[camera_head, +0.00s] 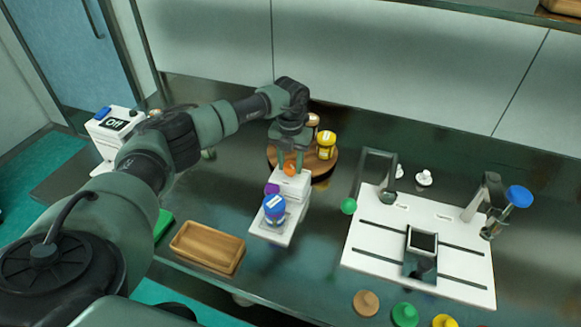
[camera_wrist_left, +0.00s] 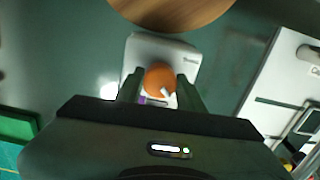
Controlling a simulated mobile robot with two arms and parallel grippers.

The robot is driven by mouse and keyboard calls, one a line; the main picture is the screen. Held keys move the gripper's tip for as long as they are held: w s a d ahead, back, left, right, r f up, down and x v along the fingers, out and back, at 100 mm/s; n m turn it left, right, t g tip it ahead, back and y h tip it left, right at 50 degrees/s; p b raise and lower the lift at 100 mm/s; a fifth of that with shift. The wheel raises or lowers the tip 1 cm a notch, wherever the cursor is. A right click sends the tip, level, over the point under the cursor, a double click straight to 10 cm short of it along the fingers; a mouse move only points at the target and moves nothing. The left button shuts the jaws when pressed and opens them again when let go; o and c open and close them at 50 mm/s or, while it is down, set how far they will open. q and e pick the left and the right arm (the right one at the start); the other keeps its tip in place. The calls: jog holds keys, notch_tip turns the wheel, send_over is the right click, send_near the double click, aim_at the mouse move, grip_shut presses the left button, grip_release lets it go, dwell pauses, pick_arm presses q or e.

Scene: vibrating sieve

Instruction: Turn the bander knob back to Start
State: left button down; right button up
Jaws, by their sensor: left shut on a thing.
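The orange knob (camera_head: 290,170) sits on top of a small white machine (camera_head: 291,185), which I take to be the bander. My left gripper (camera_head: 289,164) reaches down from above onto the knob. In the left wrist view the knob (camera_wrist_left: 159,77) is between the two fingers (camera_wrist_left: 160,84), which are shut on it. A white pointer mark shows on the knob's lower right side there. The lettering on the white housing (camera_wrist_left: 176,52) is too small to read. My right gripper is in neither view.
A blue-lidded jar (camera_head: 274,207) and a purple piece (camera_head: 271,188) stand at the machine's front. A round wooden board (camera_head: 324,175) with jars is behind. A wooden tray (camera_head: 207,248) lies left, a white slotted board (camera_head: 372,262) right. A box (camera_head: 113,131) reads "Off".

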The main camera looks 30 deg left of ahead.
aim_at(291, 164)
pick_arm(q)
jog(key=m+b, duration=0.2)
jog(key=m, duration=0.2)
jog(key=shift+f+m, duration=0.1)
jog(key=shift+m, duration=0.2)
jog(key=m+b, duration=0.1)
jog(key=m, duration=0.3)
jog(key=shift+m+b, duration=0.3)
jog(key=shift+m, duration=0.1)
jog(key=c, duration=0.9)
grip_release()
jog(key=shift+r, duration=0.2)
notch_tip(291, 164, up, 8)
jog(key=shift+f+b, duration=0.15)
jog(key=shift+b, duration=0.55)
